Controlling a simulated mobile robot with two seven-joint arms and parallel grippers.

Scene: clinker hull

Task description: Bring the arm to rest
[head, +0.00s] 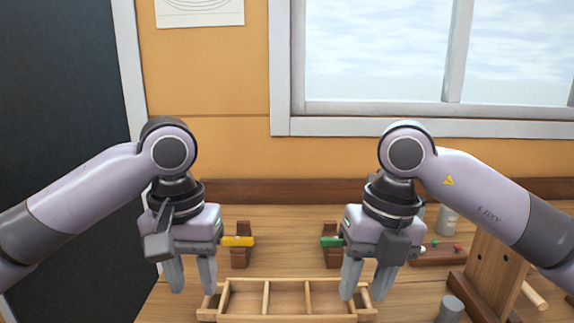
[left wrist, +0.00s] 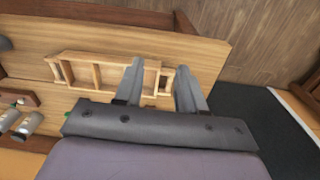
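My left gripper (head: 192,275) hangs fingers down at the left side of the bench, with its fingers apart and nothing between them. Its fingers also show apart in the left wrist view (left wrist: 155,85), above the end of a wooden tray. My right gripper (head: 366,280) hangs fingers down above the right end of the same tray. Its fingers are apart and nothing shows between them. Both arms are bent, coming in from the two sides.
The divided wooden tray (head: 287,317) lies on the bench between and below the grippers. Behind it are a yellow-handled tool (head: 238,241) and a green-handled tool (head: 331,242) on wooden rests. A wooden stand (head: 495,270), a grey cylinder (head: 451,308) and a jar (head: 447,220) are at right.

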